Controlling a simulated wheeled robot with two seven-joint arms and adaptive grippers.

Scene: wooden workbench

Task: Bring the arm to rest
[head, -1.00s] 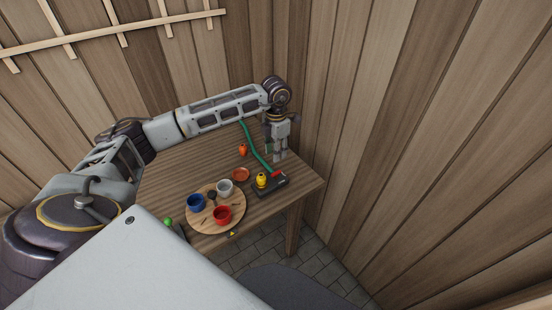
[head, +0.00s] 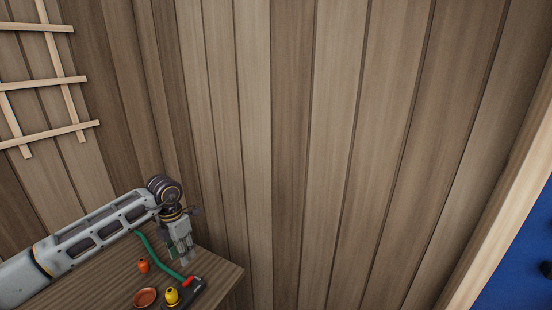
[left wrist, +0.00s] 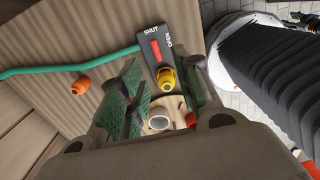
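My left arm (head: 95,232) reaches in from the lower left in the head view. Its gripper (head: 187,258) points down above the right end of the table, near a black box (head: 197,291) with a red lever. In the left wrist view the two green-padded fingers of this gripper (left wrist: 162,68) stand apart with nothing held between them. The box (left wrist: 149,39), marked SHUT, shows beyond the fingertips, with a yellow piece (left wrist: 167,78) at its end. My right gripper is in neither view.
A green hose (head: 158,257) runs across the wooden table (head: 90,290) to the box. An orange piece (head: 143,265), a terracotta dish (head: 145,298) and a yellow piece (head: 172,296) sit nearby. Plank walls (head: 300,130) stand behind.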

